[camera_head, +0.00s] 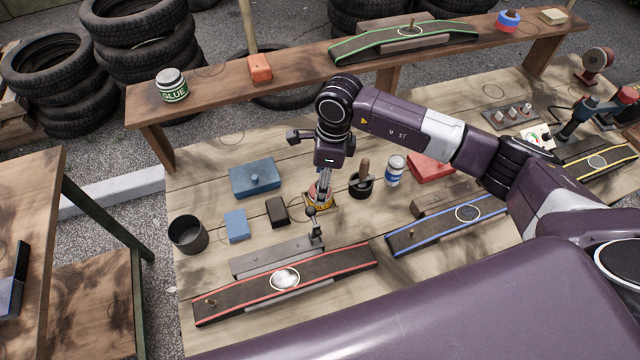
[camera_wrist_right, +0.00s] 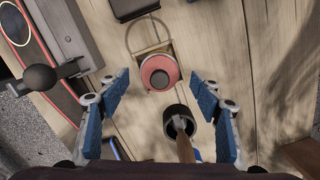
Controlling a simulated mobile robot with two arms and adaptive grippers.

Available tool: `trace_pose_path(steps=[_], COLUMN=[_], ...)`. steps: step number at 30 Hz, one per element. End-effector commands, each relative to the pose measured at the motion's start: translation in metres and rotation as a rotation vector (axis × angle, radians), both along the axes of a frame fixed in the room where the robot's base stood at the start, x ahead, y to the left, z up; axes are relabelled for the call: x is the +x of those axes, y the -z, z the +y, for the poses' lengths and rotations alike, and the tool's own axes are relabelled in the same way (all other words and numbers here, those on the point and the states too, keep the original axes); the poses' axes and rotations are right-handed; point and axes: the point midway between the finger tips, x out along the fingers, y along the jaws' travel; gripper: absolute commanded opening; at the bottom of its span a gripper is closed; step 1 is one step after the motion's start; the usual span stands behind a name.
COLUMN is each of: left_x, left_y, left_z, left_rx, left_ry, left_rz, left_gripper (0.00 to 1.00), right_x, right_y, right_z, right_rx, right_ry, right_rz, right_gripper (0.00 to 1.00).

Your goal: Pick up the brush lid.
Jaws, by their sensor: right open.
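A round red lid (camera_wrist_right: 158,72) with a grey knob, which looks like the brush lid, sits on a small container in the right wrist view. In the head view the container (camera_head: 320,201) has a yellow-orange label, and its top is largely hidden by my right gripper (camera_head: 324,184). My right gripper (camera_wrist_right: 158,80) is open and empty, with its blue-padded fingers apart on either side of the lid in the wrist picture. I cannot tell the exact height between fingers and lid. My left gripper is not in view.
A black pot (camera_head: 361,187) with a wooden handle stands close right of the container, near a white-blue can (camera_head: 395,171). Dark block (camera_head: 277,212), blue box (camera_head: 254,179) and grey block (camera_head: 270,260) lie left and in front. The shelf (camera_head: 215,85) runs behind.

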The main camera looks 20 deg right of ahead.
Motion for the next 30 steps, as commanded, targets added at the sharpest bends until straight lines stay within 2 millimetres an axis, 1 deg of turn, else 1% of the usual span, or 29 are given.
trace_pose_path(steps=[3,10,21,22,24,26,30], left_x=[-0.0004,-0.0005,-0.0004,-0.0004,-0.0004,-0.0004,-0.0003], left_y=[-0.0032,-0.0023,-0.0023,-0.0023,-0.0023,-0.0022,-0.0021], left_z=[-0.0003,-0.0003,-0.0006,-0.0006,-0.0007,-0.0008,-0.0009], left_rx=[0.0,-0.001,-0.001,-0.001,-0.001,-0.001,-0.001], left_ry=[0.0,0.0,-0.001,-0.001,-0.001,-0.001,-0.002], left_rz=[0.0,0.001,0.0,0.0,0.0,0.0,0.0], left_gripper=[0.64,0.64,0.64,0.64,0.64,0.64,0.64], right_x=[-0.0003,0.0001,0.0,-0.0001,-0.0003,-0.0006,-0.0009], right_y=[0.009,0.0108,0.0106,0.0107,0.0109,0.0114,0.012], right_z=[0.0009,0.0011,0.0011,0.0011,0.0011,0.0009,0.0006], right_rx=[0.0,0.0,0.0,0.0,0.0,0.0,-0.001], right_ry=[0.0,-0.001,-0.001,-0.001,-0.001,-0.001,0.0], right_rz=[0.002,0.0,0.001,0.001,0.001,0.002,0.003], right_gripper=[0.59,0.59,0.18,0.15,0.13,0.01,0.0])
